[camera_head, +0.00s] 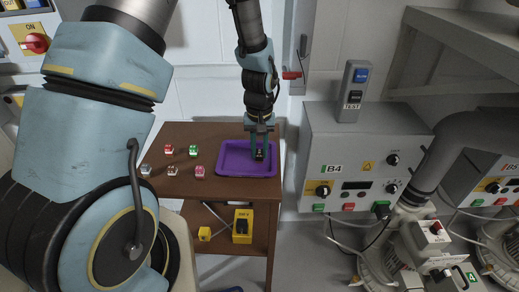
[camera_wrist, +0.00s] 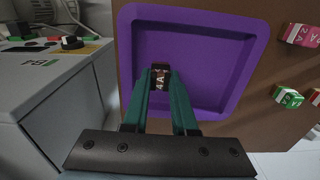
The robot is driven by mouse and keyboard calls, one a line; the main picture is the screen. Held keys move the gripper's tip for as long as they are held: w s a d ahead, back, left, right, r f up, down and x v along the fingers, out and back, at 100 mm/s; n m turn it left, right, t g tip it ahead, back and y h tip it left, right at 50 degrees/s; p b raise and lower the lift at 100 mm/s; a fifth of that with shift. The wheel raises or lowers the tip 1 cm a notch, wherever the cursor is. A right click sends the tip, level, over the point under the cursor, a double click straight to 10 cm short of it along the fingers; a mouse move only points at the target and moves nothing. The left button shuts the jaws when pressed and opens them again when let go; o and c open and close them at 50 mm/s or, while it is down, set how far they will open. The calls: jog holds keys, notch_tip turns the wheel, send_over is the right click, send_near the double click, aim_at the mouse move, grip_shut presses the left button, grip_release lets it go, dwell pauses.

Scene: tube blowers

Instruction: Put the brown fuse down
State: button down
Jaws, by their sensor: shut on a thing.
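My gripper (camera_head: 260,153) is shut on the brown fuse, over the purple tray (camera_head: 228,168). In the wrist view the brown fuse (camera_wrist: 160,79) shows between the green fingertips of my gripper (camera_wrist: 160,76), with white lettering on its face. The purple tray (camera_wrist: 248,62) lies behind it in that view. I cannot tell whether the fuse touches the tray floor. In the head view the fuse is mostly hidden by the fingers and looks dark.
The tray lies on the right part of a brown table (camera_head: 222,135). Several other fuses, including a red one (camera_head: 169,149), a green one (camera_head: 193,151) and a pink one (camera_head: 200,171), stand left of the tray. A grey B4 control box (camera_head: 345,150) stands right of the table.

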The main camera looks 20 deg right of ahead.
aim_at(259, 152)
jog(key=c, duration=0.7)
grip_release()
jog(key=shift+r, duration=0.1)
notch_tip(259, 152, up, 12)
jog(key=b, duration=0.2)
jog(key=s+a+r+n, duration=0.1)
jog(key=s+a, duration=0.1)
jog(key=a, duration=1)
jog(key=s+a+r+n+t, duration=0.1)
jog(key=a, duration=1.2)
jog(key=shift+s+a+r+n+t, duration=0.25)
jog(key=shift+s+n+t, duration=0.05)
jog(key=shift+s+n, duration=0.1)
jog(key=shift+o, duration=0.2)
